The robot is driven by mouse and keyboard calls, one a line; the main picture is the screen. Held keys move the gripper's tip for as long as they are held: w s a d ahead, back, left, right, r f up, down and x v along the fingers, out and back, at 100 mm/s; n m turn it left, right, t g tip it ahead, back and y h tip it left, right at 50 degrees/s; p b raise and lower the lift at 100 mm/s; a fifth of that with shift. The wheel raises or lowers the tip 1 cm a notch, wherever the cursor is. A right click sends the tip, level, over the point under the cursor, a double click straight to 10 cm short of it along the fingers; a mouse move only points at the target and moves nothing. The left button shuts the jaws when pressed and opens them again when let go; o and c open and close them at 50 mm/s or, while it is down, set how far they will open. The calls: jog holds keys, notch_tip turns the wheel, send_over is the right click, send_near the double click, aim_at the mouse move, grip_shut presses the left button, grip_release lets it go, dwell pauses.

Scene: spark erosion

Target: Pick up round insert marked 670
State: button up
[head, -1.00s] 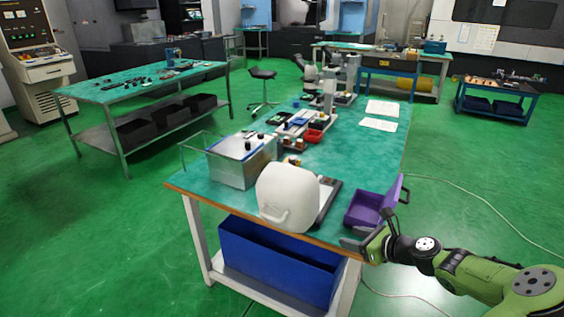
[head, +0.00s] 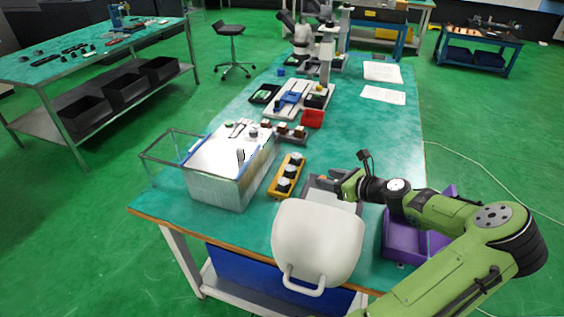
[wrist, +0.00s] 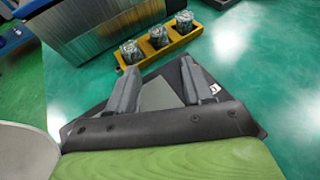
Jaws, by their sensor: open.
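A yellow holder (head: 273,192) with three round, dark-sided inserts stands on the green table, right of the glass tank. The inserts show in the head view as a far one (head: 296,158), a middle one (head: 290,171) and a near one (head: 284,185). In the wrist view the holder (wrist: 172,46) carries them as left (wrist: 131,53), middle (wrist: 158,37) and right (wrist: 184,22). No number is legible, so I cannot tell which is 670. My gripper (head: 326,179), also in the wrist view (wrist: 158,78), is open and empty, right of the holder and apart from it.
A dark flat plate (wrist: 160,92) lies below my gripper. A white jug (head: 318,240) stands near the front edge, a purple bin (head: 400,238) at right. The glass tank (head: 222,180) is left of the holder.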

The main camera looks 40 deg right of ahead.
aim_at(293, 170)
jog(key=b+x, duration=0.3)
jog(key=x, duration=0.4)
jog(key=b+x, duration=0.2)
jog(key=x, duration=0.6)
jog(key=shift+a+b, duration=0.2)
jog(key=shift+b, duration=0.2)
jog(key=shift+s+r, duration=0.1)
jog(key=shift+r, duration=0.05)
grip_shut()
